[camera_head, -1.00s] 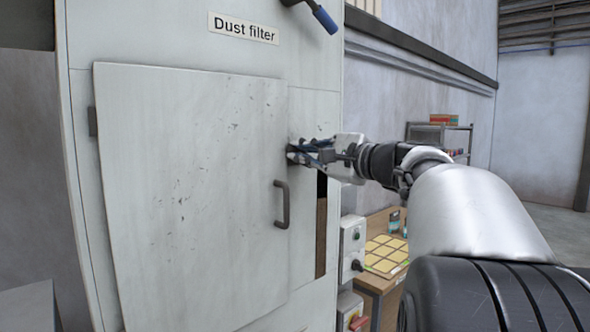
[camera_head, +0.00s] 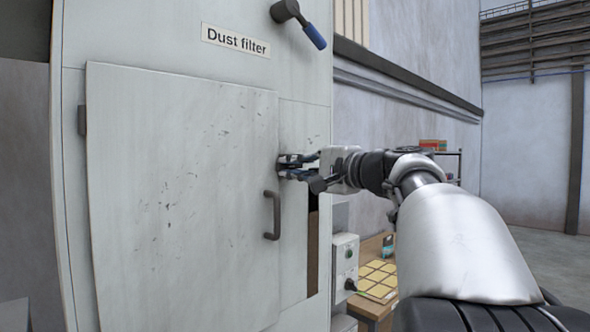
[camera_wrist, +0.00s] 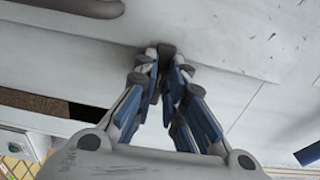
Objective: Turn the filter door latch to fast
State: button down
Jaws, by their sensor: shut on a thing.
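The filter door (camera_head: 180,200) is a large scuffed pale panel under the "Dust filter" label (camera_head: 236,40). It looks closed, with a dark bar handle (camera_head: 272,215) near its right edge. The handle also shows at the top left of the wrist view (camera_wrist: 90,7). My gripper (camera_head: 287,167) is at the door's right edge, above the handle. In the wrist view its blue-padded fingers close on the small dark latch (camera_wrist: 167,49) at the door seam. The fingers hide most of the latch, so I cannot tell which way it points.
A lever with a blue grip (camera_head: 300,24) sticks out above the door. A dark slot (camera_head: 313,240) lies below my gripper. A control box (camera_head: 345,265) and a wooden table (camera_head: 375,307) with yellow squares stand to the right.

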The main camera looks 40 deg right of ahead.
jog(key=c, duration=1.7)
grip_release()
jog(key=shift+o, duration=0.2)
jog(key=s, duration=1.2)
jog(key=shift+d, duration=0.45)
jog(key=shift+w, duration=0.1)
